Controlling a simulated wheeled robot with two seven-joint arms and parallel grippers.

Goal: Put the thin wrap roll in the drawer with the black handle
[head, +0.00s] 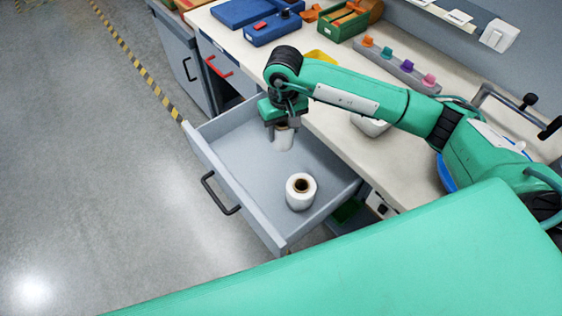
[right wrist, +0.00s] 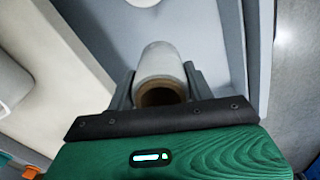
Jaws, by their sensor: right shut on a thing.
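The drawer with the black handle (head: 221,197) is pulled open, and its grey floor (head: 238,157) shows. My right gripper (head: 284,126) is over the far part of the drawer, shut on a slim white wrap roll (head: 283,141). In the right wrist view the held roll (right wrist: 160,66) sits between the two fingers, its brown core end toward the camera. The roll points down at the drawer; I cannot tell whether it touches the floor. A wider white roll (head: 300,194) with a brown core stands upright in the near part of the drawer. My left gripper is not in view.
The worktop (head: 395,157) runs beside the drawer, with blue bins (head: 272,27), a green box (head: 347,22) and a rack of coloured pieces (head: 398,66). The grey floor (head: 100,180) at left is clear.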

